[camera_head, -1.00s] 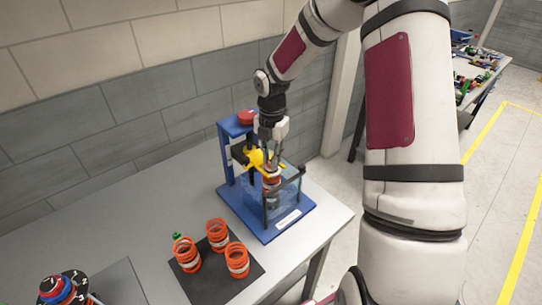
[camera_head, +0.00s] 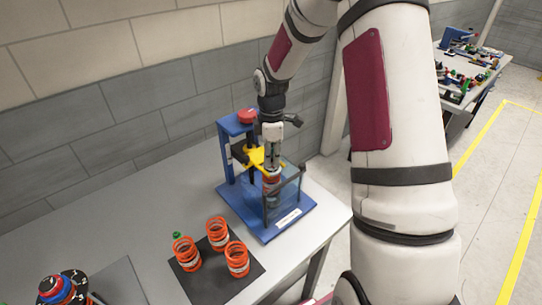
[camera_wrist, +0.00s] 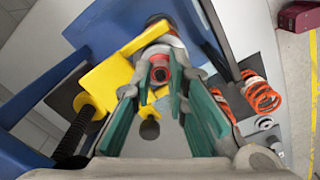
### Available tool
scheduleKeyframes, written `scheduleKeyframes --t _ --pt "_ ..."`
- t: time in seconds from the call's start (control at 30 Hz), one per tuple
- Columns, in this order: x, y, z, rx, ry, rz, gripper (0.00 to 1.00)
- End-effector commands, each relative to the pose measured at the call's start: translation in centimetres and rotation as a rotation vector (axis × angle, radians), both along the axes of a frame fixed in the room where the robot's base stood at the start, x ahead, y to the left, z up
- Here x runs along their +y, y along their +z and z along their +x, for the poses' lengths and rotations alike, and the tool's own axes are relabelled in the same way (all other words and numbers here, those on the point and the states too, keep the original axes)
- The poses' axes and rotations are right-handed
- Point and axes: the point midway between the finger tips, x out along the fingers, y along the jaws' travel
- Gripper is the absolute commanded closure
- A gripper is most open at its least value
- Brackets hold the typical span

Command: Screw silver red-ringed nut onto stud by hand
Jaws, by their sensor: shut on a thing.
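The silver nut with a red ring (camera_wrist: 160,72) shows between my fingertips in the wrist view. My gripper (camera_wrist: 154,88) has green-padded fingers and is shut on the nut. In the head view my gripper (camera_head: 272,154) points down over the blue fixture (camera_head: 225,198), just above a coil unit (camera_head: 271,184) behind its clear guard. A yellow forked plate (camera_wrist: 105,82) lies around the spot where the nut is. The stud is hidden beneath the nut and fingers, so I cannot tell how far the nut is threaded.
Several orange springs (camera_head: 187,254) stand on a dark mat (camera_head: 215,288) at the front. A round stack of parts (camera_head: 60,289) is at the lower left. The fixture's blue column with a red knob (camera_head: 246,116) rises beside my gripper. Clear guard posts stand close on the right.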

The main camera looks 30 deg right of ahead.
Motion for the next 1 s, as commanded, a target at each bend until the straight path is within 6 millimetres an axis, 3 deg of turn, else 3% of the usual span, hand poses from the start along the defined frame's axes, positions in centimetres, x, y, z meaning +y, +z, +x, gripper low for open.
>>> scheduleKeyframes --t 0.2,0.53,0.8,1.0 --pt "0.07 -0.05 0.0 0.0 -0.198 0.0 1.0" --pt "-0.01 -0.07 -0.05 0.001 -0.245 -0.001 1.0" --pt "-0.01 -0.13 -0.06 0.001 -0.473 0.0 1.0" --pt "-0.02 -0.15 -0.07 0.001 -0.482 0.0 1.0"
